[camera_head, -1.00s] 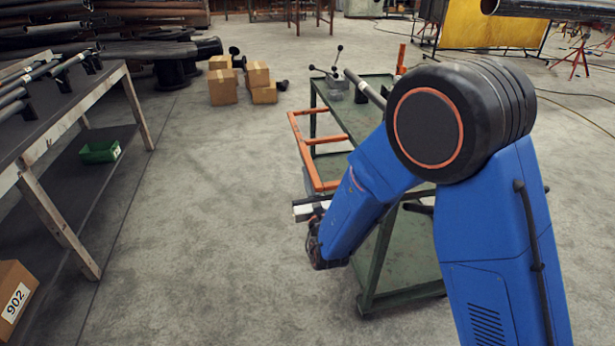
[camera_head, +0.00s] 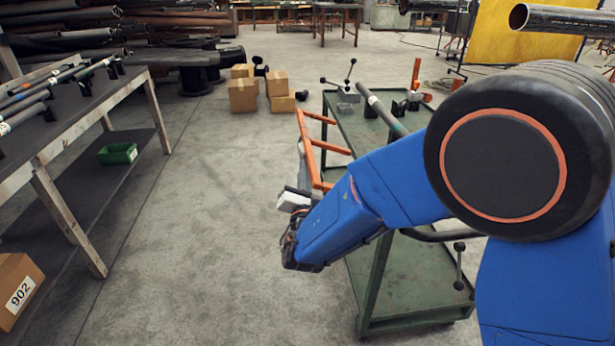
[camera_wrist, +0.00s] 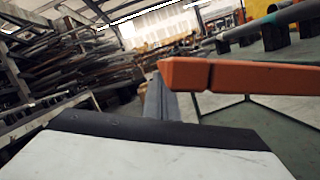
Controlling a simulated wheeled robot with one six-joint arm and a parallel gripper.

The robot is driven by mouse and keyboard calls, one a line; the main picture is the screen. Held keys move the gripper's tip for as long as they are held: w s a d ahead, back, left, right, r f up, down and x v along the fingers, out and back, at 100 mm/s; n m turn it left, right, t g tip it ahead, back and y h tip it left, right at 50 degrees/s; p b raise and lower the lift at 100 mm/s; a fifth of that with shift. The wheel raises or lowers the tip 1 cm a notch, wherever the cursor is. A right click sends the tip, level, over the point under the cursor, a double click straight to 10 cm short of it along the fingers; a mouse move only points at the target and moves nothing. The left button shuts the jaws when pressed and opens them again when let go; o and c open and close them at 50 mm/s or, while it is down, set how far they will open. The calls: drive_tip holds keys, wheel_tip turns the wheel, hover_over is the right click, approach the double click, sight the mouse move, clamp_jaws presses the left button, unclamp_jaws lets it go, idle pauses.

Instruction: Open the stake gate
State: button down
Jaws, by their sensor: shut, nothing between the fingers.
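The orange stake gate (camera_head: 314,150) is a frame of orange bars at the left end of a green cart (camera_head: 384,272). It stands out to the left of the cart, and its near part is hidden behind my arm. My gripper (camera_head: 290,200) is shut and empty, at the near end of the gate. In the wrist view an orange bar (camera_wrist: 240,78) of the gate runs across the right half. The grey fingers of my gripper (camera_wrist: 156,98) lie beside the bar's left end. I cannot tell whether they touch it.
A workbench (camera_head: 75,120) with pipes stands on the left, with a green bin (camera_head: 117,153) on its lower shelf. Cardboard boxes (camera_head: 243,95) sit on the floor behind. A pipe (camera_head: 382,108) lies on the cart top. The floor between bench and cart is clear.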

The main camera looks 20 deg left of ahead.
drive_tip(key=shift+w+d+r, duration=0.1)
drive_tip(key=shift+d+r, duration=0.05)
drive_tip(key=shift+r, duration=0.55)
